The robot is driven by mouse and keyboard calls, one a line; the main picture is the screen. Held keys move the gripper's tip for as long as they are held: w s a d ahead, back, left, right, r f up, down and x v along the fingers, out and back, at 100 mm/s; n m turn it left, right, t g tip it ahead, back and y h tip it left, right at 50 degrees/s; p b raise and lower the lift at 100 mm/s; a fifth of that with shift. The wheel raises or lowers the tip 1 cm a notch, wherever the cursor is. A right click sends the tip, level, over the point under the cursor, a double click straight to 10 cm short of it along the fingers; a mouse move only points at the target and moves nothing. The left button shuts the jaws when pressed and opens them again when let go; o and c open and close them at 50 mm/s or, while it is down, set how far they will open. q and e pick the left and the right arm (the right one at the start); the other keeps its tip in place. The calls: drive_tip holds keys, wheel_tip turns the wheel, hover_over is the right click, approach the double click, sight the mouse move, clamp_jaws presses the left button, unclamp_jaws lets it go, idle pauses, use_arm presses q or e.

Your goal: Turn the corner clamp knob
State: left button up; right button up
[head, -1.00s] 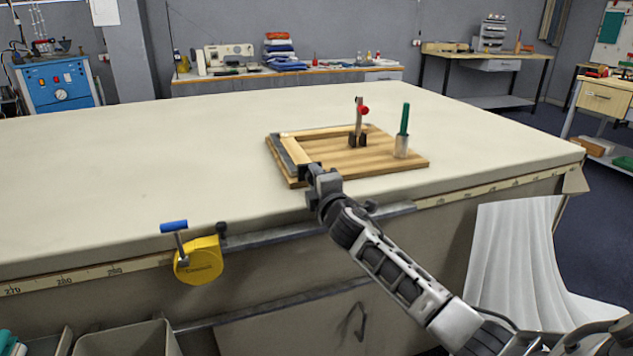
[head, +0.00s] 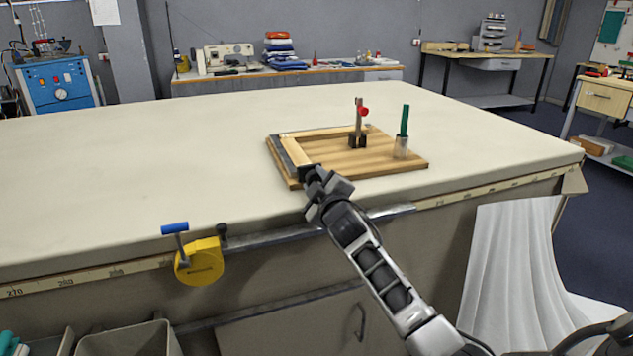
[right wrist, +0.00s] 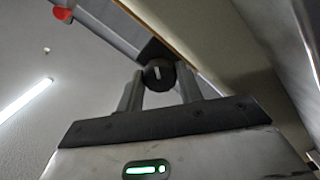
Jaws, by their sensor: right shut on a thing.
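The corner clamp's black knob (right wrist: 158,75), with a pale mark on its face, sits between the two fingers of my right gripper (right wrist: 160,92) in the right wrist view. The gripper is shut on it. In the head view my right gripper (head: 314,178) is at the near left corner of the wooden board (head: 375,165) and hides the knob there. A wooden frame corner (head: 295,150) lies along the board's left and back edges. A dark strip (head: 278,157) runs along its left side. My left gripper is not in view.
On the board stand an upright clamp with a red tip (head: 358,125) and a green-handled tool in a clear holder (head: 402,135). The cloth table (head: 130,170) is clear to the left.

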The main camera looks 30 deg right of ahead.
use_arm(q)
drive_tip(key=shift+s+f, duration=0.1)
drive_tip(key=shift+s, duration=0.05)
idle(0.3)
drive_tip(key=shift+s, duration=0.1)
use_arm(e)
drive_tip(key=o, duration=1)
drive_tip(key=shift+s+a+f, duration=0.1)
drive_tip(key=shift+a, duration=0.05)
